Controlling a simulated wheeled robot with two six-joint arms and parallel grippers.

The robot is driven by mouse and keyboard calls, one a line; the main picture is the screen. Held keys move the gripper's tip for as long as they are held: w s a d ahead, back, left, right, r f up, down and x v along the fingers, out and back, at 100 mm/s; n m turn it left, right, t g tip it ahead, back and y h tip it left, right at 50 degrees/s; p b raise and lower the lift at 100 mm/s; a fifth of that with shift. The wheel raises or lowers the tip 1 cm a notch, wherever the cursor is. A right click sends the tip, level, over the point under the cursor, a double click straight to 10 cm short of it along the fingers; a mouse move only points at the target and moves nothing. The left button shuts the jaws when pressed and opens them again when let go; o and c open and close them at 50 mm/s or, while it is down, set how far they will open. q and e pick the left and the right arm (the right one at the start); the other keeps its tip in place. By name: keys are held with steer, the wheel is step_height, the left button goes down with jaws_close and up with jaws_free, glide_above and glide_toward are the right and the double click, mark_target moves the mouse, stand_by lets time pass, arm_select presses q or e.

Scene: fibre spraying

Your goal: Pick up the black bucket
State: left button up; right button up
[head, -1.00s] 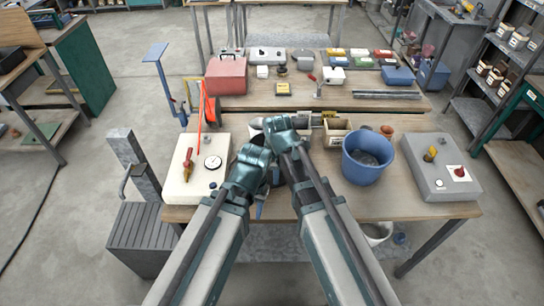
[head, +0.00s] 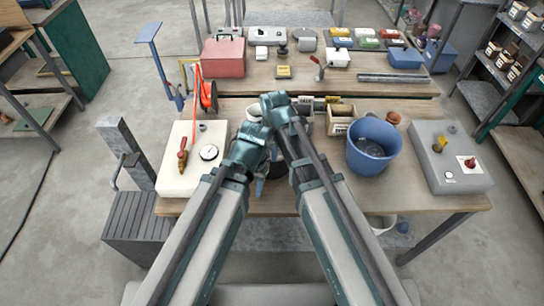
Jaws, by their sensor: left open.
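A dark shape (head: 278,168) shows between my two forearms at the table's front middle. It looks like the black bucket, but my arms hide most of it and its rim cannot be made out. My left gripper (head: 261,178) is at this dark shape, pointing down, with a bluish finger showing below the wrist; it is open. Whether it touches the bucket cannot be told. My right gripper (head: 278,108) is farther back and higher in the picture, above the table. Its fingers are hidden behind its wrist.
A blue bucket (head: 358,160) stands right of my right arm. A white box with a gauge (head: 191,165) is on the left and a grey box (head: 440,150) on the right. A wooden bin (head: 340,120) stands behind. A second table holds a red toolbox (head: 223,58).

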steer(key=b, duration=0.5)
glide_above(274, 170)
steer(key=f, duration=0.6)
steer(key=shift+s+a+f, duration=0.15)
steer(key=shift+s+f, duration=0.05)
steer(key=shift+s, duration=0.05)
steer(key=shift+r, duration=0.1)
steer(key=f+b, duration=0.5)
steer(key=shift+w+d+f, duration=0.2)
steer(key=shift+w, duration=0.05)
steer(key=shift+r, duration=0.1)
steer(key=shift+c, duration=0.2)
jaws_close()
